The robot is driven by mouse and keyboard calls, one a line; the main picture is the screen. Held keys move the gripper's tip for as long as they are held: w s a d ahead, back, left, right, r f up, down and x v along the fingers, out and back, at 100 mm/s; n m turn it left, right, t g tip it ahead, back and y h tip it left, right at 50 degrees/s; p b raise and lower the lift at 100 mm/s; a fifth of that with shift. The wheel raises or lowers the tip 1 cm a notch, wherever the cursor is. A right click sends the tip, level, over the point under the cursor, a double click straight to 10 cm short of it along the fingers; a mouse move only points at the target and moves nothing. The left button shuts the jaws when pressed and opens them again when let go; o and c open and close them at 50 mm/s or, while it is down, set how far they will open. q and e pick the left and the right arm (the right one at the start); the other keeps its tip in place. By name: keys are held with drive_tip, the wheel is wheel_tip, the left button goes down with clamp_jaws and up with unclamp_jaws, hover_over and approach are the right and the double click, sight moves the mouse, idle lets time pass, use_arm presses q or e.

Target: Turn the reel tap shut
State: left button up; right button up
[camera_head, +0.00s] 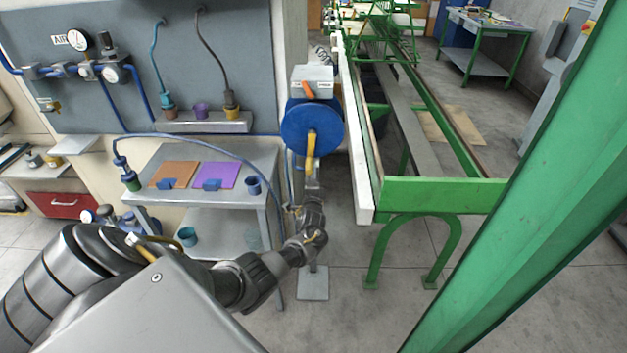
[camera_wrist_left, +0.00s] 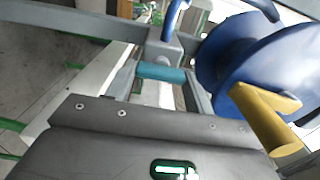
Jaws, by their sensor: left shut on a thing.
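The hose reel, a blue disc (camera_head: 312,125) with a yellow crank handle (camera_head: 311,150), stands at the centre of the head view. In the left wrist view the blue reel (camera_wrist_left: 275,60) and yellow handle (camera_wrist_left: 268,118) are at the right. Just left of the reel there, a grey fitting (camera_wrist_left: 165,47) with a blue lever and a teal cylinder (camera_wrist_left: 162,73) appears to be the reel tap. My left gripper (camera_head: 311,192) is just below the reel and is shut on what seems to be the tap. The fingertips' contact is hidden. My right gripper is not in view.
A grey bench (camera_head: 270,160) with orange and purple mats stands left of the reel. A white beam (camera_head: 357,150) and green rail frame (camera_head: 440,195) run close on the right. A green post (camera_head: 520,190) crosses the right foreground. Some floor (camera_head: 340,300) below the reel is clear.

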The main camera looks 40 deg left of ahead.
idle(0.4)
use_arm(q)
drive_tip(key=o, duration=1)
drive_tip(key=v, duration=1)
drive_tip(key=shift+s+d, duration=0.25)
drive_tip(key=shift+d, duration=0.05)
